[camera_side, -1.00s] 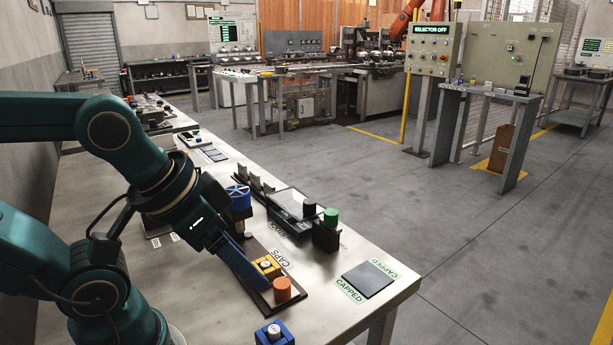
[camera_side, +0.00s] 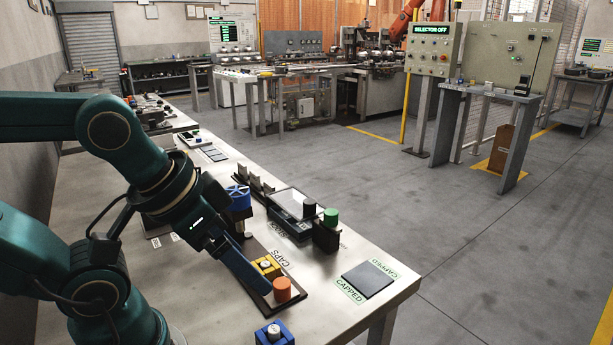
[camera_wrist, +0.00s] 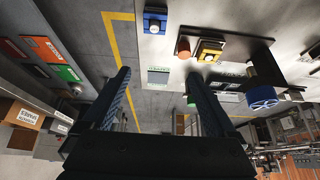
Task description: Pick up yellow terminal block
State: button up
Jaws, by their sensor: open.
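The yellow terminal block (camera_side: 266,265), a small block with a pale top button, stands on the dark tray (camera_side: 300,305) labelled CAPS. In the wrist view the yellow block (camera_wrist: 209,50) is above and right of the fingers. My gripper (camera_side: 264,287) is just left of the block in the side view, its near finger partly covering the tray. In the wrist view my gripper (camera_wrist: 158,78) shows two dark fingers spread apart with nothing between them. An orange cap (camera_side: 282,290) stands close to the yellow block.
A blue block (camera_side: 274,333) stands at the table's front edge. A blue wheel-topped part (camera_side: 239,197) stands behind the gripper. The dark CAPPED pad (camera_side: 368,279) at right is bare.

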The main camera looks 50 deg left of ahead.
jog(key=m+g+y, duration=0.6)
jog(key=m+y, duration=0.5)
jog(key=m, duration=0.3)
send_over(268, 267)
jog(key=d, duration=0.2)
notch_tip(268, 267, down, 6)
jog(key=f+m, duration=0.1)
jog(key=f, duration=0.1)
jog(key=d+f+m+y, duration=0.1)
jog(key=f, duration=0.1)
jog(key=f+m+y, duration=0.1)
jog(key=f, duration=0.1)
jog(key=shift+w+d+m, duration=0.15)
jog(key=shift+d+m, duration=0.15)
jog(key=shift+d, duration=0.05)
jog(key=shift+s+f, duration=0.2)
jog(key=shift+f+m+t+y, duration=0.2)
jog(key=shift+m+t+y, duration=0.1)
jog(key=shift+x, duration=2.4)
grip_shut()
